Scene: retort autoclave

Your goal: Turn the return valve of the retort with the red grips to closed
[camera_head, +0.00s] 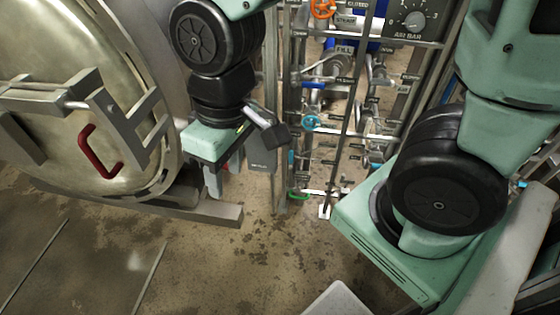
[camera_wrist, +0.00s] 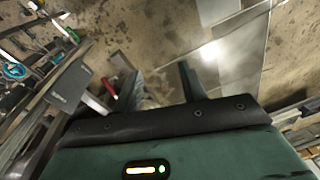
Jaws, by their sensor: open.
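The retort door (camera_head: 60,60) with a red grip (camera_head: 101,151) fills the left of the head view. A rack of pipes and valves stands to its right, with an orange wheel (camera_head: 322,8) marked STEAM, a cyan wheel (camera_head: 311,122) and a green handle (camera_head: 299,196) low down. I cannot read which valve is the return valve. My gripper (camera_head: 212,181) points down between the door and the rack, partly hidden by my wrist. In the wrist view my gripper (camera_wrist: 158,75) is open and empty above the floor. A small red part (camera_wrist: 108,86) shows beside its left finger.
A grey box (camera_head: 262,157) hangs at the left side of the rack, close to my gripper; it also shows in the wrist view (camera_wrist: 68,86). A metal beam (camera_head: 215,213) juts out below the door. An AIR BAR dial (camera_head: 413,20) is at upper right.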

